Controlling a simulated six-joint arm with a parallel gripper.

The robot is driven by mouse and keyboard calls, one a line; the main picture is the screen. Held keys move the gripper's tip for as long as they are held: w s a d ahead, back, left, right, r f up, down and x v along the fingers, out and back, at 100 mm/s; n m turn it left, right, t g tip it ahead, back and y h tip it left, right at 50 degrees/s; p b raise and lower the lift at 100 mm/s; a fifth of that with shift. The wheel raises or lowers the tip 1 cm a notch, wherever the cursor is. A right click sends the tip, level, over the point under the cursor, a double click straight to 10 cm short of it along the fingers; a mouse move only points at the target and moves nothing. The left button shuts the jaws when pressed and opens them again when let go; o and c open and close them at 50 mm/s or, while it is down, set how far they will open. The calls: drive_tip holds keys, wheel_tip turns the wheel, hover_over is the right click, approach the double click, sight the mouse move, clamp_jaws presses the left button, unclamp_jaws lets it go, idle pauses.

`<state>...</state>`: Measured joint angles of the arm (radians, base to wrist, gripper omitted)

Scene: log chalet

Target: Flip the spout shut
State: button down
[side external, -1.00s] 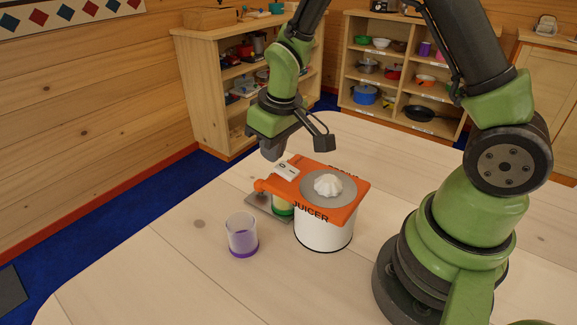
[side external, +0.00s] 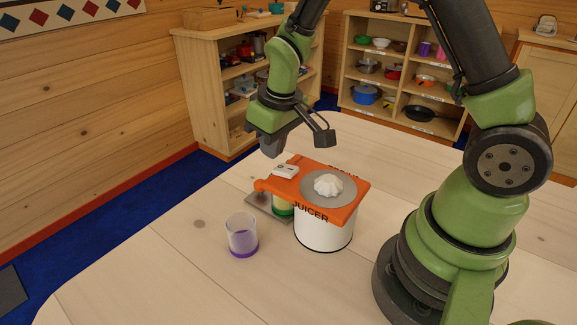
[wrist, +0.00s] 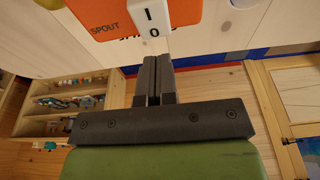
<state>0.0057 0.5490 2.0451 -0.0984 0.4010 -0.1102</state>
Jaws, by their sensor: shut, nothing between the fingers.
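The juicer has an orange top (side external: 320,210) on a white round body (side external: 322,235), with a grey disc and white ribbed cone above. A white rocker piece (side external: 286,171) sits on the top's left arm; in the wrist view the rocker (wrist: 152,22) shows "I" and "0" beside the word SPOUT on the orange part (wrist: 105,14). The arm's outer end (side external: 264,185) overhangs a glass with green and yellow (side external: 283,206), partly hidden beneath. My gripper (side external: 272,153) is shut and empty, above and behind the rocker, apart from it; its fingers (wrist: 154,62) point towards it in the wrist view.
A clear cup with a purple bottom (side external: 242,238) stands on the table to the left of the juicer. A grey plate (side external: 264,208) lies under the green glass. The pale table (side external: 150,255) is clear at the left. Shelves with pots (side external: 390,90) stand behind.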

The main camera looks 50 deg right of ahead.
idle(0.4)
wheel_tip(320, 180, up, 5)
idle(0.5)
drive_tip(key=s+a+r+m+t+y, duration=0.1)
drive_tip(key=s+r+m+t, duration=0.1)
drive_tip(key=s+r, duration=0.4)
drive_tip(key=s+a+r+m+t+y, duration=0.1)
drive_tip(key=s+a+r+m+t, duration=0.1)
drive_tip(key=s+r, duration=0.4)
drive_tip(key=s+t, duration=0.1)
drive_tip(key=s, duration=0.4)
drive_tip(key=shift+r, duration=0.35)
